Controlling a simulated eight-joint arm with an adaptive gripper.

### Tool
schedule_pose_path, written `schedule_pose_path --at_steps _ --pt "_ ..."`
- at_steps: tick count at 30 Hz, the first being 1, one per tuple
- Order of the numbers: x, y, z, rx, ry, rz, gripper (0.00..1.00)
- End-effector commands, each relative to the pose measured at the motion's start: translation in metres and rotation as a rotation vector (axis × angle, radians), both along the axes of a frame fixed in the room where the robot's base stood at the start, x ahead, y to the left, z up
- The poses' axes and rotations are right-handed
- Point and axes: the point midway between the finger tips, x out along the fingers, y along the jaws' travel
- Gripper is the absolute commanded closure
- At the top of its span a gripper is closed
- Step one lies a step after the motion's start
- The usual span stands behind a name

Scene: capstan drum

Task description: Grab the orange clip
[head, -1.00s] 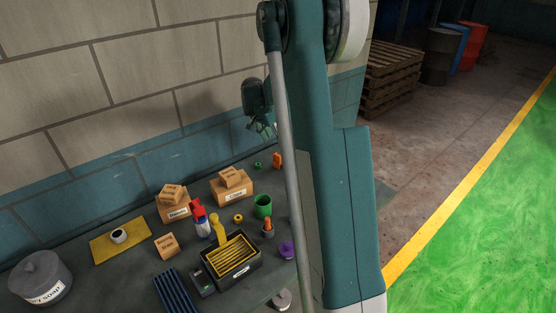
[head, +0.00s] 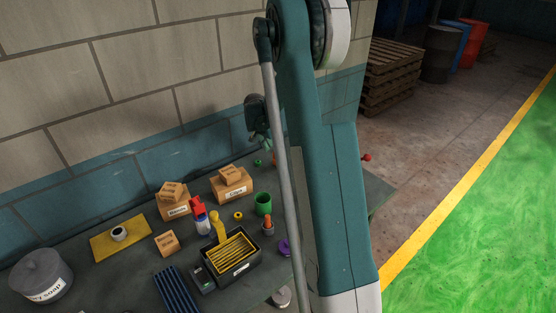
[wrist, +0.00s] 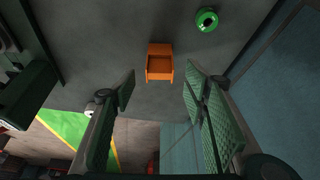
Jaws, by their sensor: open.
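The orange clip (wrist: 160,63) lies on the dark grey tabletop, ahead of my fingertips and roughly centred between them in the wrist view. In the head view only a sliver of the orange clip (head: 274,160) shows beside my arm. My gripper (wrist: 159,82) is open, with its green padded fingers apart and nothing between them. In the head view my gripper (head: 262,141) hangs above the back of the table, partly hidden by my arm.
A green ring (wrist: 206,19) lies right of the clip in the wrist view. In the head view, cardboard boxes (head: 232,183), a green cup (head: 263,204) and a black bin (head: 232,256) stand on the table (head: 95,275). The brick wall (head: 140,110) is close behind.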

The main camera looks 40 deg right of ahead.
Motion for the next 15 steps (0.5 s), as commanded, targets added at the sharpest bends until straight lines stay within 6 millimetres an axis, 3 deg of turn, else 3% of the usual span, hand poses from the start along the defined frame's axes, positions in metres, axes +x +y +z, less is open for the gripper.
schedule_pose_path --at_steps 6,15 --pt "0.0010 -0.0047 -0.0114 0.000 0.000 0.000 0.55" --pt "0.0009 -0.0049 -0.0120 0.000 0.000 0.000 0.55"
